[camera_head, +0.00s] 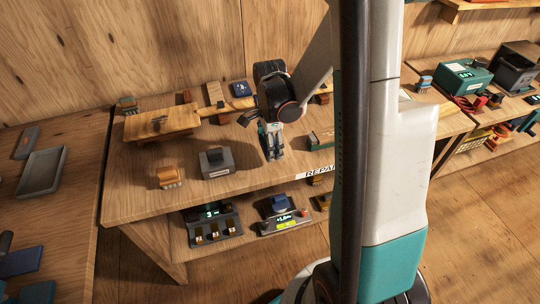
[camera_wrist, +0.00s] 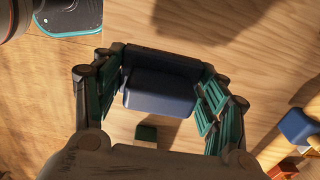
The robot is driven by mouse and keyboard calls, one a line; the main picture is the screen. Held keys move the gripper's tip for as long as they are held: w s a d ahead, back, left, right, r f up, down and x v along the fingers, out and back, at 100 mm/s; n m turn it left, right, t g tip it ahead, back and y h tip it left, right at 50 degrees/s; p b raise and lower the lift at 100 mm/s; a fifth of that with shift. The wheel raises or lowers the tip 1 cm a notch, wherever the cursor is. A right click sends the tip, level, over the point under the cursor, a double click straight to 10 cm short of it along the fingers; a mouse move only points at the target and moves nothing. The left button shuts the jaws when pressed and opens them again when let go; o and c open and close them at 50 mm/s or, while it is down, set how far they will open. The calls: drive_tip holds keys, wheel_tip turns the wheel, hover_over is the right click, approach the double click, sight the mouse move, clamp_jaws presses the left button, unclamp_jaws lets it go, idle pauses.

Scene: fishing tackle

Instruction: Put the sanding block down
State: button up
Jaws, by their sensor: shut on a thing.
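The sanding block (camera_wrist: 160,92) appears to be the dark blue block between my fingers in the wrist view. My gripper (camera_wrist: 158,95) is shut on it, with a green-padded finger on each side. In the head view my gripper (camera_head: 274,157) points down over the front middle of the wooden workbench (camera_head: 125,205). The block is hardly visible there, hidden by the fingers. I cannot tell whether it touches the bench top.
A grey box (camera_head: 216,163) and an orange-brown block (camera_head: 169,178) stand left of my gripper. A green box (camera_head: 321,139) is close on the right. A raised wooden board (camera_head: 160,123) lies behind left. Some bench top near the front edge is bare.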

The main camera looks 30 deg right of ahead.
drive_tip(key=shift+f+b, duration=0.7)
drive_tip(key=shift+f, duration=1.4)
drive_tip(key=shift+f, duration=0.1)
drive_tip(key=shift+f, duration=0.15)
drive_tip(key=o, duration=1.4)
wheel_tip(320, 180, up, 12)
drive_tip(key=p, duration=0.4)
drive_tip(key=shift+r, duration=0.25)
